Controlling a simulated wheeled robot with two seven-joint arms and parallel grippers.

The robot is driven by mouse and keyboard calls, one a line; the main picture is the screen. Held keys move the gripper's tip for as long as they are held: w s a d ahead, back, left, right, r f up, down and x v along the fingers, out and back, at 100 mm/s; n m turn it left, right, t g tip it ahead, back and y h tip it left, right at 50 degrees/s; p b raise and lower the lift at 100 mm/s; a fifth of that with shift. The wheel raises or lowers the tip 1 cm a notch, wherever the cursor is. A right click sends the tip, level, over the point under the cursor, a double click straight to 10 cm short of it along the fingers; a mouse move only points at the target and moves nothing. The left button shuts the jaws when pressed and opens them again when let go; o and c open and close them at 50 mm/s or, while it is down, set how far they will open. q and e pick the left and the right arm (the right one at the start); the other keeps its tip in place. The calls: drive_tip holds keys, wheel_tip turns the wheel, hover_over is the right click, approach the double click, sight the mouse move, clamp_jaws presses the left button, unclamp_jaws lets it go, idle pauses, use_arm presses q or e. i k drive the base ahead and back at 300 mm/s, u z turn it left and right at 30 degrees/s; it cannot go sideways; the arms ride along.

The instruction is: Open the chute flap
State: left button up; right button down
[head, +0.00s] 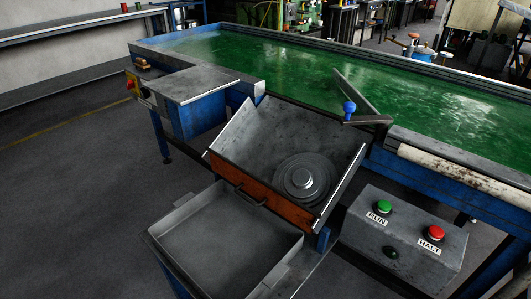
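A grey metal chute (262,135) slopes down from the green conveyor belt (430,100) toward the front. An orange-brown flap (258,190) stands across its lower edge and closes off that end. A dark bar handle (250,197) is fixed on the front of the flap. A round grey stepped metal part (302,178) lies in the chute close behind the flap, toward the right. Neither of my grippers is in view.
An empty grey bin (225,245) stands below the flap. A grey control box with a green RUN button (384,207) and red HALT button (436,232) is at right. A blue-knobbed lever (349,110) and angled guide bar (355,92) stand at the belt's near edge.

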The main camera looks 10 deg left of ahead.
sight(300, 215)
drive_tip(key=u, duration=0.3)
drive_tip(key=k, duration=0.85)
drive_tip(key=z, duration=0.6)
drive_tip(key=i, duration=1.05)
